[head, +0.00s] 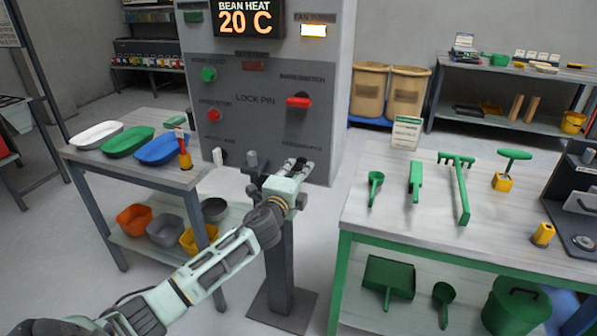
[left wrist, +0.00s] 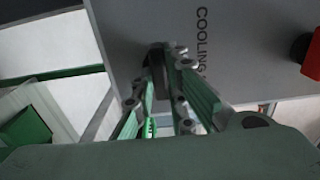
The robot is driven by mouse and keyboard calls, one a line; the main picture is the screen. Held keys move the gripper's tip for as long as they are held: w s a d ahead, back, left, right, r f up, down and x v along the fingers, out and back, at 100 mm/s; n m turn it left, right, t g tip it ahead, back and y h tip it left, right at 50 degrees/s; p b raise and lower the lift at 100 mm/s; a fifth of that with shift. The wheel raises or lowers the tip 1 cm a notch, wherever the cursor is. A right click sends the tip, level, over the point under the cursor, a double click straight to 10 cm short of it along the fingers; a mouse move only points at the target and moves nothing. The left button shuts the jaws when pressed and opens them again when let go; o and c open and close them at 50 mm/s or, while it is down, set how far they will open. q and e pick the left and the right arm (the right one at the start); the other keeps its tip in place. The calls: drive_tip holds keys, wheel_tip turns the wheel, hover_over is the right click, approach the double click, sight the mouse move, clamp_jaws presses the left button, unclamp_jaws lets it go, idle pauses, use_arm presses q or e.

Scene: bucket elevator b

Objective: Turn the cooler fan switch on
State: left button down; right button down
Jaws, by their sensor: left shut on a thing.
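The grey control panel (head: 255,125) stands upright at the centre of the head view. My left gripper (head: 303,167) is at the panel's lower right, below a dark label. In the left wrist view, my left gripper's fingers (left wrist: 168,60) are shut on a small dark knob (left wrist: 154,58) on the panel. The knob sits beside lettering that begins "COOLING" (left wrist: 202,40). In the head view my gripper hides the knob, so its setting cannot be read there. A lamp under a fan label (head: 314,31) glows white. My right gripper is not in view.
A red main switch (head: 299,101) is above my gripper; it also shows in the left wrist view (left wrist: 313,55). A dark post (head: 279,265) stands under my forearm. A table with trays (head: 150,168) is left, and a green-edged tool table (head: 430,225) is right.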

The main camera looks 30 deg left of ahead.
use_arm(q)
drive_tip(key=c, duration=1.8)
unclamp_jaws()
drive_tip(key=shift+o, duration=0.2)
drive_tip(key=shift+s, duration=0.1)
drive_tip(key=v, duration=1.2)
drive_tip(key=shift+f, duration=0.1)
